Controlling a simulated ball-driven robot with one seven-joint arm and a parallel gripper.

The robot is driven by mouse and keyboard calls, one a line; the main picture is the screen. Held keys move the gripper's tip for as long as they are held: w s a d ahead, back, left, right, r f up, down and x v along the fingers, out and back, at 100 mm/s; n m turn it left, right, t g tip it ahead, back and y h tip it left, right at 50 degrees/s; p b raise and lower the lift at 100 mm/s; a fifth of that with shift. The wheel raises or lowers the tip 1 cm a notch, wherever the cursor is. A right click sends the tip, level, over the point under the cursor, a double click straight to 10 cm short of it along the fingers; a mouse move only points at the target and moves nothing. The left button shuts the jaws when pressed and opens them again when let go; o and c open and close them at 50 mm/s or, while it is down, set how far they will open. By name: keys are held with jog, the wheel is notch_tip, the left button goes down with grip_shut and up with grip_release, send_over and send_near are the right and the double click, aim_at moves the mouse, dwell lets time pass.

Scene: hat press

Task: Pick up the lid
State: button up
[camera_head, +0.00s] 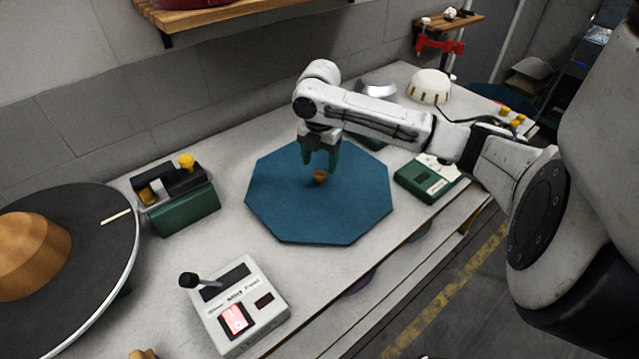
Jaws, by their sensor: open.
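The lid appears to be the flat blue octagonal plate (290,215) in the middle of the worktop, with a small orange-brown knob (320,177) near its center. My gripper (321,166) points down over the plate, with its green fingers open. The fingertips are at or just above the knob, one to each side in the picture. I cannot tell whether they touch it. The gripper and forearm hide part of the plate's far side.
A white control box (238,305) with a lever and lit red switch stands front left. A green box (182,208) with yellow knobs stands left, beside a large dark disc (95,240) with a wooden dome. A green-and-white device (430,178) lies right. A white dome (430,86) stands behind.

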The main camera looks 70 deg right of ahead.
aim_at(320, 173)
jog(key=shift+f, duration=1.75)
grip_shut()
